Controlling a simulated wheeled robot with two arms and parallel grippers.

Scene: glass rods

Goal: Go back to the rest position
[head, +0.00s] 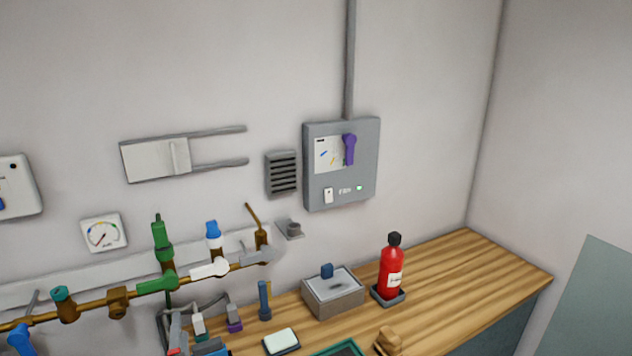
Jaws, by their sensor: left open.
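The task names no object, only the rest position of my arms. My right gripper is not in view.
A brass pipe (95,304) with coloured valves runs along the wall at lower left. On the wooden bench (462,275) stand a grey box (333,297) and a red bottle (390,270). The bench's right end is clear. A grey control box (362,184) hangs above.

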